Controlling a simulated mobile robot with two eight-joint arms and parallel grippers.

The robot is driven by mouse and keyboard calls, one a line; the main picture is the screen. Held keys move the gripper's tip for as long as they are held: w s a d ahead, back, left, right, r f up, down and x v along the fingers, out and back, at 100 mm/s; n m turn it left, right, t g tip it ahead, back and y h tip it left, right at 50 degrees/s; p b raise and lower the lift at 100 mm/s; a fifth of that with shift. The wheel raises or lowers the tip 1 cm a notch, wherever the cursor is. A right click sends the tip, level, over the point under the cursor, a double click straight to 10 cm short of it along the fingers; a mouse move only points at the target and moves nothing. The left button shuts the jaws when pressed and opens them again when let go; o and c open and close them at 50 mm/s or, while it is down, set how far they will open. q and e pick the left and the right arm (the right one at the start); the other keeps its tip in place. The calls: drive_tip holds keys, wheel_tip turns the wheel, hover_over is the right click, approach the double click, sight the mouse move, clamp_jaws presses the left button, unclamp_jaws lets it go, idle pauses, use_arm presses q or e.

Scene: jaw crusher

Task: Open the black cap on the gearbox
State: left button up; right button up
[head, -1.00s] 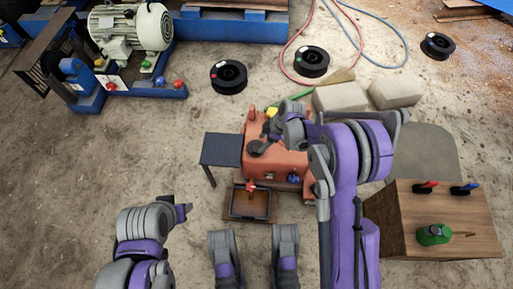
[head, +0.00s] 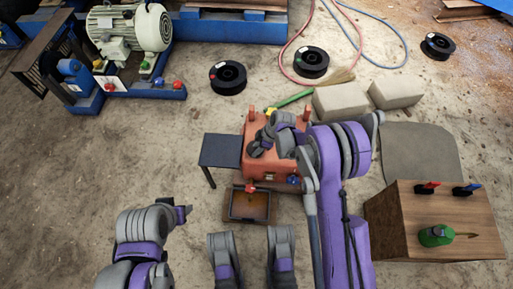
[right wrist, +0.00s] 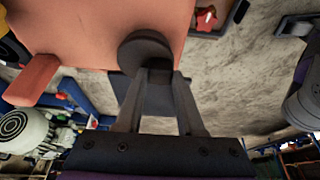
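The orange-red gearbox (head: 262,173) stands in the middle of the head view and fills the upper left of the right wrist view (right wrist: 90,25). Its round black cap (right wrist: 144,47) shows in the right wrist view, just beyond my fingertips. My right gripper (right wrist: 158,74) has its two fingers at the cap's near edge, with a gap between them; whether they touch the cap is unclear. In the head view my right gripper (head: 258,148) hides the cap from above. My left gripper (head: 184,213) is at the lower left, away from the gearbox; its fingers are too small to read.
A dark side table (head: 220,150) stands left of the gearbox. Stone blocks (head: 340,102) lie behind.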

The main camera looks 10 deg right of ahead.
clamp_jaws()
idle(1.0)
